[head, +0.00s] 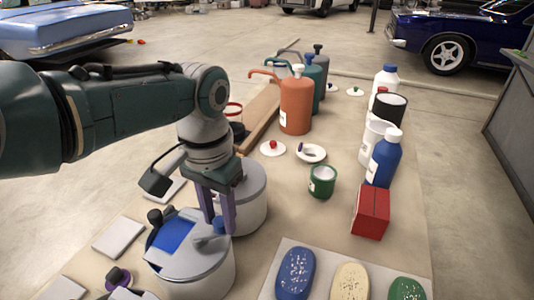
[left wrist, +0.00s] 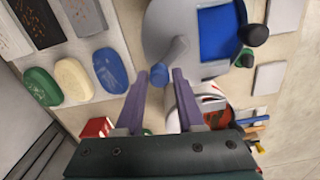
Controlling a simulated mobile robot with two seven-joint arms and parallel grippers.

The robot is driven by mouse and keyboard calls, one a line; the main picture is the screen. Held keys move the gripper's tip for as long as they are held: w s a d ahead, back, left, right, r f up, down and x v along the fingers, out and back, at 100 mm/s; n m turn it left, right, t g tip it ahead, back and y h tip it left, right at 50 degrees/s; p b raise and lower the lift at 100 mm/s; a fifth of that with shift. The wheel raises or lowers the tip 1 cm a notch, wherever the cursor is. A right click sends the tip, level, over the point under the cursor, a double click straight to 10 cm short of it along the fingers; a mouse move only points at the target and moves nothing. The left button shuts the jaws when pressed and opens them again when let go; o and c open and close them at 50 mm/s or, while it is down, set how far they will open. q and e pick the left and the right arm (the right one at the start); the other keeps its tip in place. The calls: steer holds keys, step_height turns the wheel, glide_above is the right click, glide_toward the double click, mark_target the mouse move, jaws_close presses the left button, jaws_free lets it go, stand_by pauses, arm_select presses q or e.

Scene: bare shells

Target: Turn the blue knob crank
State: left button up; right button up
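The blue knob crank (head: 212,228) is a blue-grey arm with a rounded knob on top of a light grey drum (head: 205,275) that has a bright blue panel. In the left wrist view the knob (left wrist: 161,75) appears between the purple fingertips. My left gripper (head: 218,222) points down at the knob from above, with its fingers apart. A gap shows on both sides of the knob in the left wrist view, though whether a finger touches it is hard to tell. My right gripper is in neither view.
A second grey drum (head: 252,205) stands just behind. Colored oval blocks lie on a pale tray (head: 264,292) at front right. A red box (head: 371,212), a green can (head: 322,181) and a blue bottle (head: 384,160) stand on the right. A purple knob (head: 118,277) shows at front left.

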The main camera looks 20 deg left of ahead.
mark_target(219, 220)
arm_select(q)
steer(key=o, duration=0.3)
step_height(219, 220, up, 10)
steer(key=p, duration=0.4)
steer(key=shift+p, duration=0.35)
